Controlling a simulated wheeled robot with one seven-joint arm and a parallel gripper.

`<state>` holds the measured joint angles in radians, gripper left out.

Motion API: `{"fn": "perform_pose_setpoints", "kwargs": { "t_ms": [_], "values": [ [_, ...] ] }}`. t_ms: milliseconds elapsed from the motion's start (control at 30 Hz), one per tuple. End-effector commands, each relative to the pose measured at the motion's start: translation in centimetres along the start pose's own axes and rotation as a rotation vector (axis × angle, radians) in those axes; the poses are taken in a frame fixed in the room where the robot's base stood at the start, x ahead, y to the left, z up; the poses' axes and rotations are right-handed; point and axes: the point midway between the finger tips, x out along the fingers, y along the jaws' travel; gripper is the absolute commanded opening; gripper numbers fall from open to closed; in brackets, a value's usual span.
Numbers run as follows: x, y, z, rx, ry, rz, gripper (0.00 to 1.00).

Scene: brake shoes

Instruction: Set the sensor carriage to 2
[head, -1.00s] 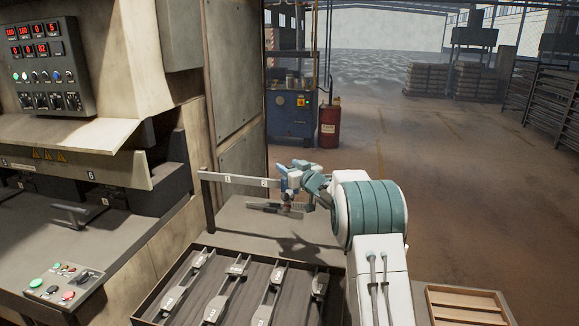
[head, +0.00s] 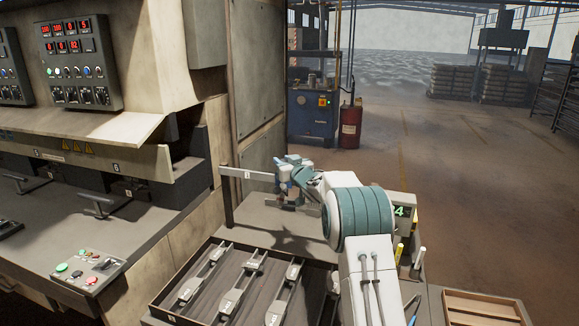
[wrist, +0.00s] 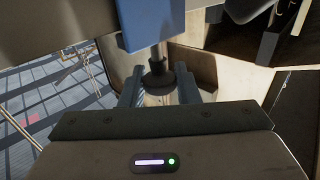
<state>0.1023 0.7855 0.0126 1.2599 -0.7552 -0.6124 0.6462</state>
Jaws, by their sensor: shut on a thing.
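The pale rail (head: 232,171) runs out from a post beside the machine, with a plate marked 1 near its left end. The sensor carriage, a blue block, sits on it and shows above my fingers in the wrist view (wrist: 151,24). A dark round knob (wrist: 157,77) on a stem hangs below the block. My gripper (wrist: 158,92) is shut on this knob, one finger on each side. In the head view my gripper (head: 285,190) is right of the 1 mark. The mark 2 is hidden there behind the gripper and carriage.
A dark tray (head: 165,292) of long metal brake shoes stands below the rail, partly behind my arm. A wooden box (head: 482,306) is at lower right. The machine (head: 75,225) fills the left side.

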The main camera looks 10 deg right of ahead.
Motion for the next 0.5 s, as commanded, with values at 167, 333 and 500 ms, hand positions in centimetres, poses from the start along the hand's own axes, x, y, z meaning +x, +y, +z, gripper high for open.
{"fn": "perform_pose_setpoints", "kwargs": {
  "t_ms": [167,333,500],
  "values": [
    [2.6,-2.5,0.1,0.0,0.001,0.001,0.0],
    [3.6,-3.6,0.0,0.002,0.0,0.002,0.0],
    [3.7,-3.7,0.0,0.002,-0.001,0.002,0.0]
  ]
}}
